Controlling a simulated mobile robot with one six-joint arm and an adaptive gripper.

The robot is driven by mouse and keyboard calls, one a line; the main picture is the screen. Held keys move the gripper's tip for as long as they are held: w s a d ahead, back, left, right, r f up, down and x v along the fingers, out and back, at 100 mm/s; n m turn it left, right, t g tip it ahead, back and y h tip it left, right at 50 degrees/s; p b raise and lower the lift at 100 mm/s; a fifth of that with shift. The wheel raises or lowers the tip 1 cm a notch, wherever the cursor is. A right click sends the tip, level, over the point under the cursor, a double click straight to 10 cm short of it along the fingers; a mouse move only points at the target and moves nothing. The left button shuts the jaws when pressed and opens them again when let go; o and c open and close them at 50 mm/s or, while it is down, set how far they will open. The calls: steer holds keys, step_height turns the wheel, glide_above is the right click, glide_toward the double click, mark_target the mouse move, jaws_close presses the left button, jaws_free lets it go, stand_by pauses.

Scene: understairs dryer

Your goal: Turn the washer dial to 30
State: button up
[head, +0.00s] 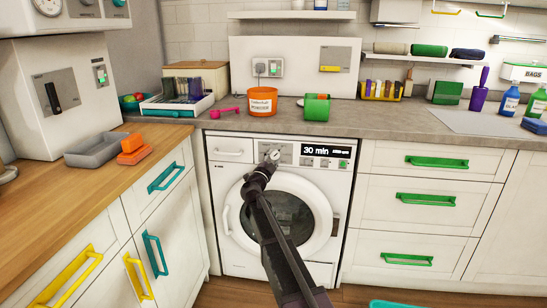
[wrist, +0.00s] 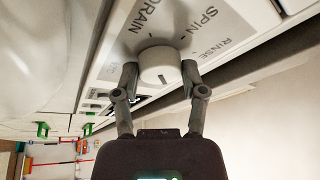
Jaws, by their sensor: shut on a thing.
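The white washer (head: 222,170) stands under the counter, its round door (head: 318,205) closed. Its display (head: 322,151) reads "30 min". The round white washer dial (wrist: 160,62) is on the panel, with a dark mark on its face. DRAIN, SPIN and RINSE labels show around it in the wrist view; the setting it points to is unclear. My gripper (wrist: 160,74) has one finger on each side of the dial and is shut on it. In the head view my gripper (head: 268,162) and arm partly cover the dial and the door.
An orange tub (head: 263,102) and a green cup (head: 317,107) stand on the counter above the washer. White drawers with green handles (head: 426,199) are to the right. A wooden counter (head: 60,190) with a grey tray (head: 96,149) is to the left.

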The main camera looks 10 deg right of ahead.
steer(key=shift+w+m, duration=0.1)
steer(key=shift+m, duration=0.3)
steer(key=o, duration=1.2)
steer(key=shift+c, duration=0.2)
steer(key=shift+n, duration=0.3)
